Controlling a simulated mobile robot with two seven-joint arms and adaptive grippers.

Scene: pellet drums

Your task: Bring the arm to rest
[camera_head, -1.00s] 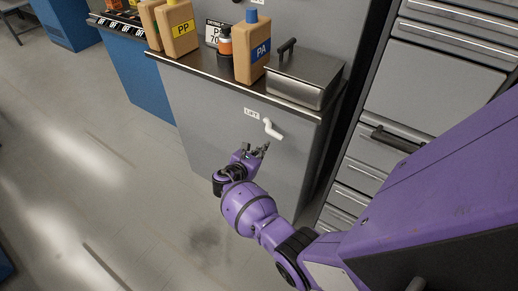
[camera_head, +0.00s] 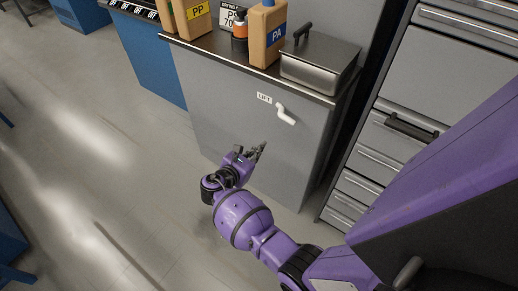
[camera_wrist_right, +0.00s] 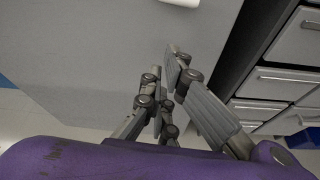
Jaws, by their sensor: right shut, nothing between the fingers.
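My right arm is purple and comes in from the lower right of the head view. Its gripper (camera_head: 257,152) is shut and empty, in front of the grey cabinet (camera_head: 225,110). It is apart from the white lever (camera_head: 285,114) marked LIFT, below and left of it in the picture. In the right wrist view the dark grey fingers of this gripper (camera_wrist_right: 166,76) point at the plain cabinet face. A bit of a white part (camera_wrist_right: 180,2) shows at the top edge there. My left gripper is not in view.
On the cabinet top stand a lidded metal box (camera_head: 318,66), a PA bottle (camera_head: 265,35), a PP bottle (camera_head: 192,18) and a small orange-labelled bottle (camera_head: 239,34). A grey drawer unit (camera_head: 420,80) stands to the right. The floor (camera_head: 110,150) at left is clear.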

